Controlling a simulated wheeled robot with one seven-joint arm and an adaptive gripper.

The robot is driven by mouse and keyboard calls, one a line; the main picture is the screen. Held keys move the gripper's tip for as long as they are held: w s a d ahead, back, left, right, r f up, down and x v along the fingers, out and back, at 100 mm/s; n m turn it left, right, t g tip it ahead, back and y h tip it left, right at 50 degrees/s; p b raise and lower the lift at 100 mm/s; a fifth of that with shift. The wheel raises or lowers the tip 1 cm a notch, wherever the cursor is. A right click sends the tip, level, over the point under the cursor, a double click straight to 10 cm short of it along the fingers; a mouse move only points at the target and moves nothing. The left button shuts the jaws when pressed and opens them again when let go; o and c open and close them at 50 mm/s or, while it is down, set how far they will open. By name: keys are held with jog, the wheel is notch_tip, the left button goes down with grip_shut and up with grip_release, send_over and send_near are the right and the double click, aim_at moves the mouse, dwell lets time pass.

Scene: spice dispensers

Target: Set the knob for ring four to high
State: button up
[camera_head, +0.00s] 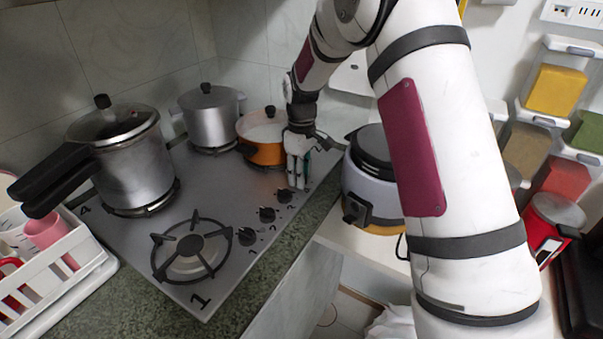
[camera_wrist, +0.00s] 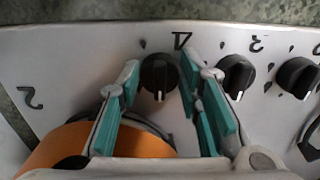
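In the wrist view, the knob for ring four (camera_wrist: 159,74) is black and round, with a pale pointer line toward the bottom of the picture. A "4" is printed beside it on the metal panel. My gripper (camera_wrist: 161,74) is open, its teal-padded fingers on either side of this knob with gaps on both sides. I cannot tell how far the fingertips are above the panel. In the head view, my gripper (camera_head: 298,180) points down at the far end of the knob row and hides this knob. The stove (camera_head: 135,245) shows a "4" near the pressure cooker (camera_head: 135,170).
The ring-three knob (camera_wrist: 236,75) is close outside the right finger; another knob (camera_wrist: 298,77) is farther right. An orange pot (camera_head: 262,152) is beside my gripper, partly under the left finger (camera_wrist: 112,115). A rice cooker (camera_head: 370,185) stands across the counter gap.

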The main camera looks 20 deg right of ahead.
jog(key=shift+m, duration=0.3)
jog(key=m+b, duration=0.1)
jog(key=m, duration=0.3)
jog(key=shift+m, duration=0.3)
jog(key=shift+a+m, duration=0.15)
jog(key=shift+m, duration=2.05)
jog(key=shift+b, duration=0.3)
jog(key=o, duration=1.1)
notch_tip(320, 180, up, 12)
jog(key=shift+r, duration=0.1)
